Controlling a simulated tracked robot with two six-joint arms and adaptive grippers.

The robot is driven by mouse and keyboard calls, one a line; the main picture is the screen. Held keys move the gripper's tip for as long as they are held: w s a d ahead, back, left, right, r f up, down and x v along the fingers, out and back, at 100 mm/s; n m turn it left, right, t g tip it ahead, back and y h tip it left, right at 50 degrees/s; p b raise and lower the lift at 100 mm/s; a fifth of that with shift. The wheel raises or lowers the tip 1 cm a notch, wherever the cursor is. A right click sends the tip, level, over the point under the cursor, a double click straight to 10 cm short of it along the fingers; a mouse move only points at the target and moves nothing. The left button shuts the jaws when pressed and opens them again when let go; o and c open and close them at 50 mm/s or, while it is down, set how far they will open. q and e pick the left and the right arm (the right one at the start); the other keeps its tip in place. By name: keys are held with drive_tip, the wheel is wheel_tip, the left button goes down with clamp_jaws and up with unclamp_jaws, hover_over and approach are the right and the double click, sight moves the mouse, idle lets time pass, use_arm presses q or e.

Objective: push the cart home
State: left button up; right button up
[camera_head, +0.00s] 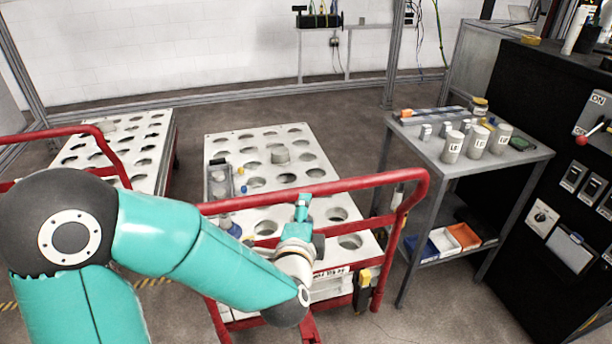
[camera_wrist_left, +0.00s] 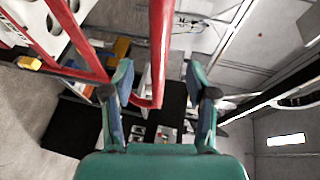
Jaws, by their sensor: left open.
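The cart (camera_head: 240,140) stands in the middle of the head view, with a white top full of round holes. Its red push handle (camera_head: 370,181) runs across the near end and bends down at the right. My left gripper (camera_head: 302,207) is at the handle bar, near the middle of its span. In the left wrist view the gripper (camera_wrist_left: 160,78) is open, and the red handle (camera_wrist_left: 161,45) shows between its two fingers. I cannot tell whether a finger touches the bar. My right gripper is in neither view.
A second cart (camera_head: 147,128) with a red handle stands at the left. A grey side table (camera_head: 425,160) with labelled canisters (camera_head: 477,141) stands close to the cart's right. A black control cabinet (camera_head: 540,110) is at far right. Floor lies open behind the cart.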

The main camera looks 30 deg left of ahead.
sight(311, 192)
use_arm(q)
drive_tip(key=p+x, duration=0.1)
drive_tip(key=x, duration=0.9)
drive_tip(key=shift+w+f+p, duration=0.1)
drive_tip(key=shift+p, duration=0.25)
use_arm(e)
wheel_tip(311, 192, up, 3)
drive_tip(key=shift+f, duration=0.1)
use_arm(q)
clamp_jaws()
